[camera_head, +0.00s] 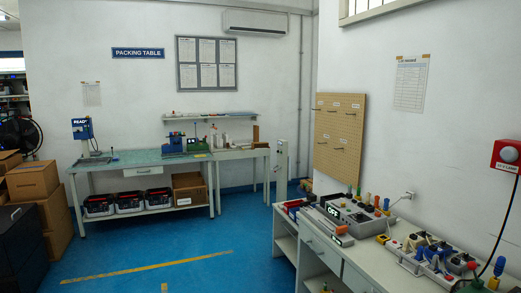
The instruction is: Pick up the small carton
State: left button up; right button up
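Neither of my grippers is in view. Several brown cartons are in sight, and I cannot tell which one is the small carton. One open carton (188,186) with a white label sits on the lower shelf of the packing table (120,160), at its right end. Closed cartons (32,181) are stacked on the floor at the left edge of the view.
Several dark bins (130,201) stand beside the open carton. A black box (20,245) is at the lower left. A white workbench (318,246) with tools and a device reading OFF (345,215) runs along the right. Blue floor (205,262) with a yellow line lies clear between.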

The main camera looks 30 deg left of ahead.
aim_at(255, 145)
jog(key=i+j+u, duration=0.4)
jog(key=j, duration=0.15)
jog(key=i+j+u, duration=0.7)
jog(key=i+u, duration=0.55)
jog(key=i, duration=1.2)
jog(key=i+j, duration=0.1)
jog(key=i, duration=0.85)
jog(key=i+j, duration=0.1)
jog(key=i, duration=0.85)
jog(key=i+z, duration=0.1)
jog(key=i, duration=0.85)
